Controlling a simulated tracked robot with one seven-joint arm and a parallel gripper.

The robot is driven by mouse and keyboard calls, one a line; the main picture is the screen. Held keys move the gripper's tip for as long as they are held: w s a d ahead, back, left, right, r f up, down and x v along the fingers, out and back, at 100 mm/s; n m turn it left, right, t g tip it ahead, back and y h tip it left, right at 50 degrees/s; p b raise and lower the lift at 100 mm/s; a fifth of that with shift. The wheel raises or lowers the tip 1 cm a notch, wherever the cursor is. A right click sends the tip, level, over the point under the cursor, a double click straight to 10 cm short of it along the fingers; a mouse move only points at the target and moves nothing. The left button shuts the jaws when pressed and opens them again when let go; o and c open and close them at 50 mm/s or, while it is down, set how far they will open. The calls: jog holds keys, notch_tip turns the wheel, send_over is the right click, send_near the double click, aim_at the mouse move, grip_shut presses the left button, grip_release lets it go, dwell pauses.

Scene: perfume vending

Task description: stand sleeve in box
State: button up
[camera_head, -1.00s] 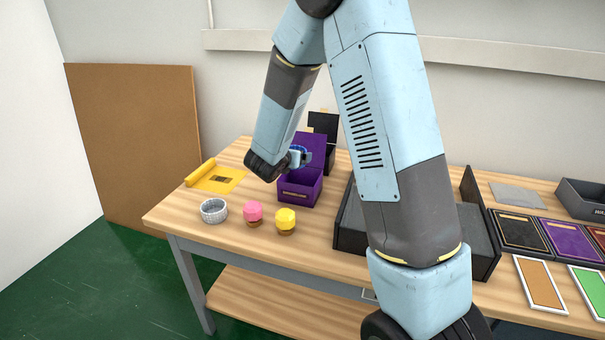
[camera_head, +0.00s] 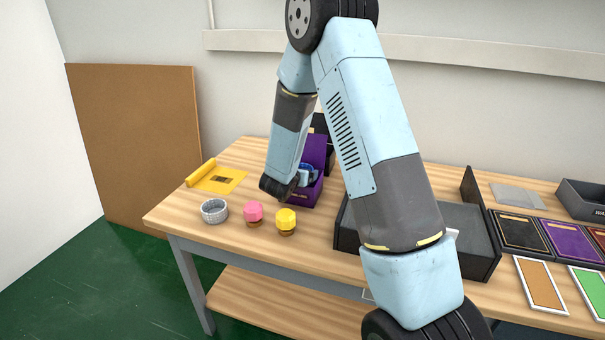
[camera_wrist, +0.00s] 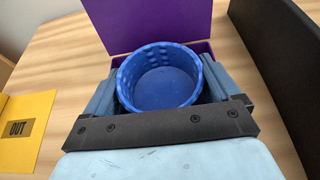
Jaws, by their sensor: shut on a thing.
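A blue round sleeve (camera_wrist: 160,104), open at the top, is between the fingers of my gripper (camera_wrist: 160,88). My gripper is shut on it, and it looks upright. In the head view my gripper (camera_head: 304,176) is at the purple box (camera_head: 309,196), with its raised lid (camera_head: 316,150) behind. In the wrist view the purple lid (camera_wrist: 150,22) stands just beyond the sleeve. The sleeve and fingers cover most of the box opening. I cannot tell whether the sleeve touches the box floor.
A yellow sheet (camera_head: 218,179) lies at left. A dark open tray (camera_head: 347,235) is at right, partly behind my arm.

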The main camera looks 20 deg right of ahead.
jog(key=shift+f, duration=0.6)
jog(key=o, duration=0.7)
